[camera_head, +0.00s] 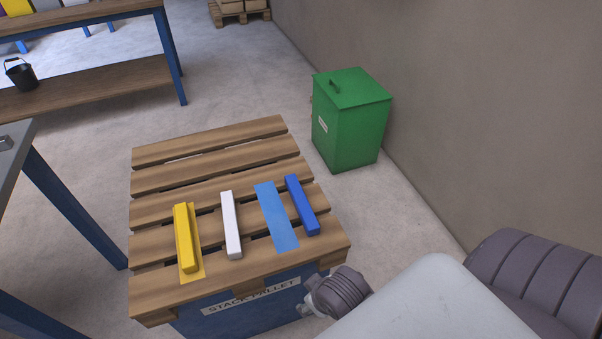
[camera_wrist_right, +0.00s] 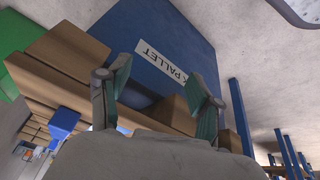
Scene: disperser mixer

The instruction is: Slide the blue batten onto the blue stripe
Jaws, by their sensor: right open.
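The blue batten (camera_head: 302,205) lies on the slatted wooden pallet (camera_head: 215,144) in the head view. It is just right of the lighter blue stripe (camera_head: 276,216), roughly parallel to it, with the stripe's surface uncovered. My right gripper (camera_wrist_right: 157,74) is open in the right wrist view, with two greenish finger pads apart and nothing between them. It is by the pallet's blue base, below the slats. In the head view my right wrist shows at the pallet's front right corner, and the fingers are mostly hidden. My left gripper is in neither view.
A yellow batten (camera_head: 186,236) lies on a yellow stripe at the pallet's left, and a white batten (camera_head: 231,224) lies between it and the blue stripe. A green bin (camera_head: 351,122) stands behind right by the wall. A workbench (camera_head: 12,150) edges the left.

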